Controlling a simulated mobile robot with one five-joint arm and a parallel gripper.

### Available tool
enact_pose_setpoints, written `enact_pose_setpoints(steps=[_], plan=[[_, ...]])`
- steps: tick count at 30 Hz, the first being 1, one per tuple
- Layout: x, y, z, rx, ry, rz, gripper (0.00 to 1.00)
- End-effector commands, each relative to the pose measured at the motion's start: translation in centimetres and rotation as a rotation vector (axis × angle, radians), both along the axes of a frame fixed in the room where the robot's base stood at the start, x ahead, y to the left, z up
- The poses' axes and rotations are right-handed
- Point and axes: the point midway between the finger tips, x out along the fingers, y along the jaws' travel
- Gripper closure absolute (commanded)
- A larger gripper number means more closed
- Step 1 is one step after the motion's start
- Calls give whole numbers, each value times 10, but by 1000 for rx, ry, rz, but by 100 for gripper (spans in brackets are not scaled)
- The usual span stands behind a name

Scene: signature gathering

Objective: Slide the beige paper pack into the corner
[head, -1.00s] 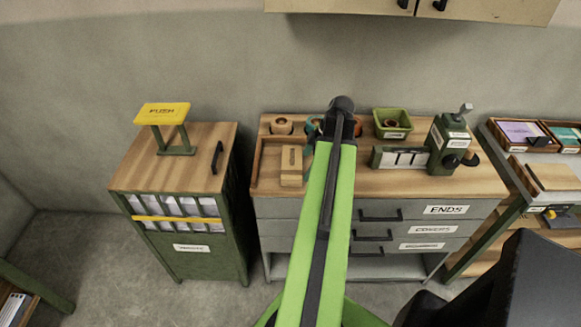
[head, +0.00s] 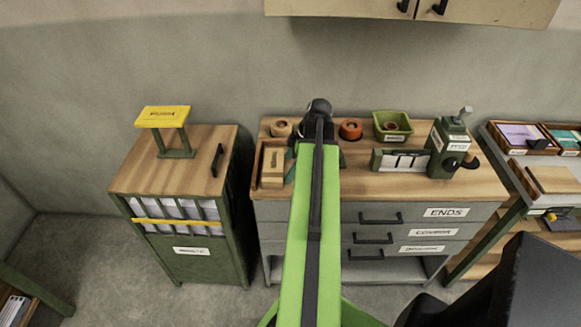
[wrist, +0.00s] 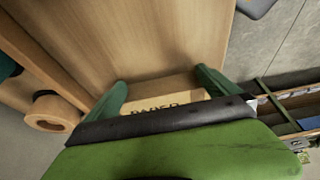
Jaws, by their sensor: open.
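The beige paper pack (head: 273,166) lies on the wooden top of the grey drawer cabinet (head: 420,184), at its left end. It sits inside the low wooden corner fence (head: 257,163), close to the left rail; I cannot tell if it touches. In the wrist view the pack (wrist: 163,92), lettered PAPER, shows between the two green fingers of my gripper (wrist: 161,88). The fingers are open, one on each side of it. In the head view my arm is right of the pack, and my gripper is mostly hidden. The pack's near part is hidden in the wrist view.
A tan roll (head: 281,128) and an orange-red roll (head: 350,129) stand at the back. A green tray (head: 392,126) and a green device (head: 450,145) are to the right. A green cabinet with a yellow PUSH plate (head: 163,114) stands left, across a gap.

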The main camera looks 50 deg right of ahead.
Motion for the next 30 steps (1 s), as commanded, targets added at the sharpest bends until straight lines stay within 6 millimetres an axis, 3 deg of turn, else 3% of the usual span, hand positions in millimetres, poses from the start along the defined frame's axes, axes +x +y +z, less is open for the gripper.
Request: enact_pose_setpoints(steps=[30], plan=[[13,9,0,0,0,-1,0]])
